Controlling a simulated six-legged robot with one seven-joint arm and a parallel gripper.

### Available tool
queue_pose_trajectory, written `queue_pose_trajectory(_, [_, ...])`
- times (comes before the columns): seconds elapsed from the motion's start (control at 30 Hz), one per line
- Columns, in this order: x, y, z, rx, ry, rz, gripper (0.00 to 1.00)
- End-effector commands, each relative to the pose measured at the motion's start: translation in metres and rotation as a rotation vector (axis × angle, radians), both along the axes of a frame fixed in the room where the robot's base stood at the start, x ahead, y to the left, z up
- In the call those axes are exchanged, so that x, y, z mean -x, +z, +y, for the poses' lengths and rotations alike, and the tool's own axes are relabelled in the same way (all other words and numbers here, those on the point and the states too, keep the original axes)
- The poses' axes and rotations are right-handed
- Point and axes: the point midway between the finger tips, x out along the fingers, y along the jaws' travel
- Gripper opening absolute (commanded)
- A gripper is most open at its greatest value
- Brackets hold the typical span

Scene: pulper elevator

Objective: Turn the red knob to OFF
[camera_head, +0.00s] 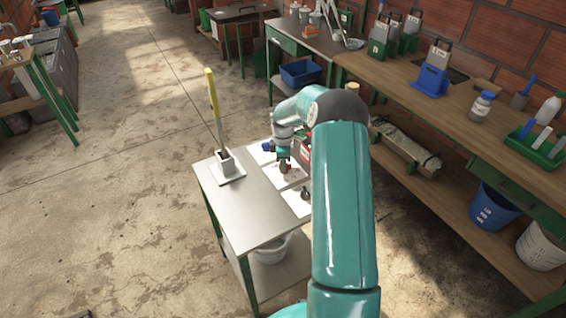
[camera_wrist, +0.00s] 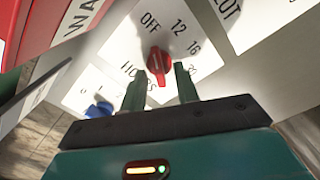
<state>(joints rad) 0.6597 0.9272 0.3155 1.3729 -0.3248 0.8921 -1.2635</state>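The red knob (camera_wrist: 158,64) sits on a white panel plate (camera_wrist: 110,75) in the wrist view. The plate is lettered OFF, 12, 16, 20 and HOURS. The knob's grip ridge runs roughly up and down in the picture; I cannot tell which end is its pointer. My gripper (camera_wrist: 160,72) is open, with one green finger on each side of the knob in the picture and gaps showing. I cannot tell whether the fingertips reach past the knob's face. In the head view my gripper (camera_head: 284,165) is over the panel on the small metal table, and the knob is mostly hidden.
A blue knob (camera_wrist: 99,109) is left of the fingers. A dark knob (camera_head: 305,194) sits lower on the panel. A yellow-handled tool (camera_head: 213,100) stands upright in a holder (camera_head: 228,173) on the metal table (camera_head: 245,208). A long workbench (camera_head: 430,90) runs along the right.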

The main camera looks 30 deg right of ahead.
Motion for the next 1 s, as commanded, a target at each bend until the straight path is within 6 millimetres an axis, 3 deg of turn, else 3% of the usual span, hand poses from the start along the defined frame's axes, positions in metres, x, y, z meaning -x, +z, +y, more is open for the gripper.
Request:
queue_pose_trajectory(0.17, [0.0, 0.008, 0.0, 0.001, 0.0, -0.002, 0.31])
queue_pose_trajectory(0.27, [-0.001, 0.022, -0.001, 0.002, 0.0, -0.002, 0.31])
queue_pose_trajectory(0.7, [0.0, 0.115, 0.0, 0.002, 0.0, -0.003, 0.31])
queue_pose_trajectory(1.0, [0.0, 0.139, 0.0, 0.0, 0.0, 0.0, 0.31])
